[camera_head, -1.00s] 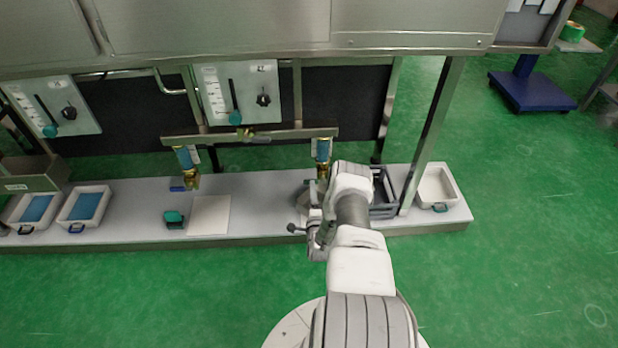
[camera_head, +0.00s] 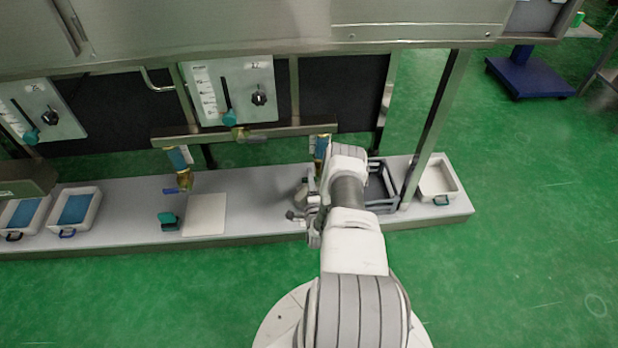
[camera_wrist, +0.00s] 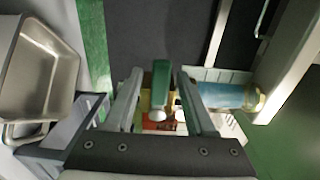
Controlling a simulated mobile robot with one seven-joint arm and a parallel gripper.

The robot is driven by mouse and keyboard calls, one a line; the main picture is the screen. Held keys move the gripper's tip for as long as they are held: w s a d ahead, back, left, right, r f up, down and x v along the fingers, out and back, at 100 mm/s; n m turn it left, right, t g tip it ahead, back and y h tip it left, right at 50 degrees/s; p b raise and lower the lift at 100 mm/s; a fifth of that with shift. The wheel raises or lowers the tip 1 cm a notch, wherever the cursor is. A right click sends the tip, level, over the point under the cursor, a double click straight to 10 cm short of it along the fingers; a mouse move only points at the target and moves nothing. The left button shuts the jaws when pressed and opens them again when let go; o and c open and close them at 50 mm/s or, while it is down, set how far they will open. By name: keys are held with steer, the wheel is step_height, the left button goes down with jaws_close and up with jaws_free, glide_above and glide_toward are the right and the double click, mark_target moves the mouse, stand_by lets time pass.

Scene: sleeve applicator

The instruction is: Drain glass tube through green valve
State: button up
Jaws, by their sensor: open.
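The green valve handle (camera_wrist: 160,84) shows in the wrist view, upright between the two fingers of my gripper (camera_wrist: 160,78). The fingers are apart on either side of it. I cannot tell whether either touches it. Brass-coloured metal shows behind the handle. To its right is a bluish tube (camera_wrist: 228,95) with a brass end. The same blue section of tube (camera_head: 322,147) hangs under the rail in the head view, where my arm hides the valve below it. I cannot make out the liquid in the tube.
A dark grey crate (camera_head: 382,205) and a white-rimmed tray (camera_head: 455,196) stand right of my arm, near a steel post (camera_head: 437,118). Another valve with a blue handle (camera_head: 176,190) hangs at left. A white board (camera_head: 205,215) lies on the grey platform.

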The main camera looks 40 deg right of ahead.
steer(key=shift+c, duration=0.3)
jaws_close()
stand_by(1.2)
